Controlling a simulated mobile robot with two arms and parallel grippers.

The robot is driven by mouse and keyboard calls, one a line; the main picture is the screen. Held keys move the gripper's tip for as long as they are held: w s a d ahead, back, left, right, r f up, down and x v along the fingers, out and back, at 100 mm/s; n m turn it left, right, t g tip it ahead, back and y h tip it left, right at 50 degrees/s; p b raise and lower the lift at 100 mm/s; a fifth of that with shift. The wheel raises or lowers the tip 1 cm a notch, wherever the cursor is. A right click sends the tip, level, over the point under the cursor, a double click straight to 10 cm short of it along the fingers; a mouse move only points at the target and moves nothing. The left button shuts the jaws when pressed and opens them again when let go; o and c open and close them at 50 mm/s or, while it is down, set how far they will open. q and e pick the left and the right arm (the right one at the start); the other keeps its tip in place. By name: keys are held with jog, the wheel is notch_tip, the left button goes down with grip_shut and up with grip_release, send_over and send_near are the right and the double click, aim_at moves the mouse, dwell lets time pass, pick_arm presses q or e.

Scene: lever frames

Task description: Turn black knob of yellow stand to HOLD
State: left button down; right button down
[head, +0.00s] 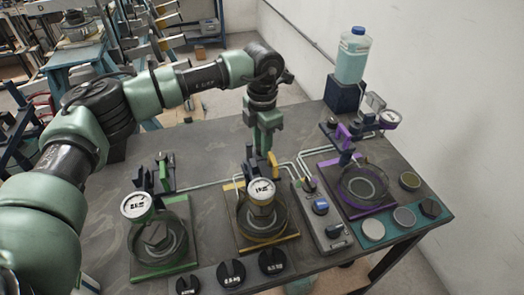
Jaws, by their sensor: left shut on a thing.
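The yellow stand (270,243) sits in the middle of the table, with a round white-faced gauge (261,191) above its dark ring. My left gripper (266,150) points down at the back of this stand and is shut on its upright yellow lever (273,162). The jaws hide the top of the lever. I cannot make out the stand's black knob clearly, and no HOLD mark is readable. My right gripper is not in view.
A green stand (188,262) stands to the left and a purple stand (372,208) to the right. A grey control box (328,238) lies between yellow and purple. Black labelled discs (231,273) line the front edge. A bottle (352,58) stands at the back.

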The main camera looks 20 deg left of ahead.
pick_arm(q)
jog(key=shift+m+b, duration=1.1)
jog(key=shift+m, duration=0.5)
jog(key=shift+r, duration=0.1)
jog(key=c, duration=1.2)
grip_release()
jog(key=shift+o, duration=0.3)
